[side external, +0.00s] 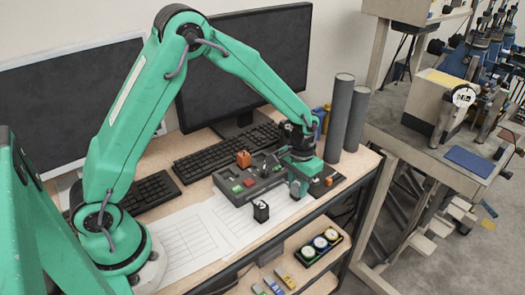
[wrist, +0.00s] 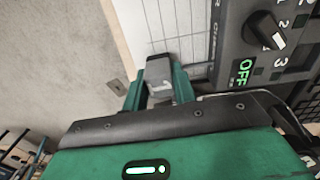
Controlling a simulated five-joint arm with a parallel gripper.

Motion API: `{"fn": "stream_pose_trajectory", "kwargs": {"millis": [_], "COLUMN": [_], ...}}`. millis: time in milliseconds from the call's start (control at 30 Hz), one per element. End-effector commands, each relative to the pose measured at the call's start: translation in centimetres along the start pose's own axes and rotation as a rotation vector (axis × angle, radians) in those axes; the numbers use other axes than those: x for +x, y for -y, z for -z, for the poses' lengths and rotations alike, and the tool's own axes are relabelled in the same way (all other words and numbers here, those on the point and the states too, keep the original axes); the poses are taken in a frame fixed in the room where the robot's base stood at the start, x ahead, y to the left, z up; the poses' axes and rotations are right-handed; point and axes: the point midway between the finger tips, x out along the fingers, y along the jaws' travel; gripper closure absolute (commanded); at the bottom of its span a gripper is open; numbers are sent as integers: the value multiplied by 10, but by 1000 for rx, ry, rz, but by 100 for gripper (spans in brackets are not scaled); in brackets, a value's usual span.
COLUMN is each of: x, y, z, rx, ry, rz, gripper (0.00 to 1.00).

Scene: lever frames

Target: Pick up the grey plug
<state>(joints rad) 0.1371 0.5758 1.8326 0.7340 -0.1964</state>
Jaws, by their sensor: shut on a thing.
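The grey plug (wrist: 158,68) shows in the wrist view as a small grey block between the two green fingers of my gripper (wrist: 160,90). My gripper is shut on it, and the fingers hide its sides. In the side external view my gripper (side external: 299,188) points down at the right part of the desk, close to the dark control panel. The plug cannot be made out clearly there. I cannot tell whether the plug touches the surface below.
The control panel (side external: 236,186) has buttons and an orange block; its dial (wrist: 264,29) is close on the right in the wrist view. A small black block (side external: 261,212) stands in front. Paper sheets (side external: 190,246), keyboards and two grey cylinders (side external: 338,112) surround the work.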

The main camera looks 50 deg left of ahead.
Motion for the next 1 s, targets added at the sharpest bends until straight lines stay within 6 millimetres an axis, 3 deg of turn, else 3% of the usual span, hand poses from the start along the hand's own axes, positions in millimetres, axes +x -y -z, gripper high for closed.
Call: {"fn": "stream_pose_trajectory", "kwargs": {"millis": [300,733,1000], "x": [-39,-81,-100], "y": [-1,-58,-81], "z": [0,-52,-73], "rx": [1,5,2], "ry": [-5,-3,-2], "rz": [-1,-1,-1], "gripper": [96,96,96]}}
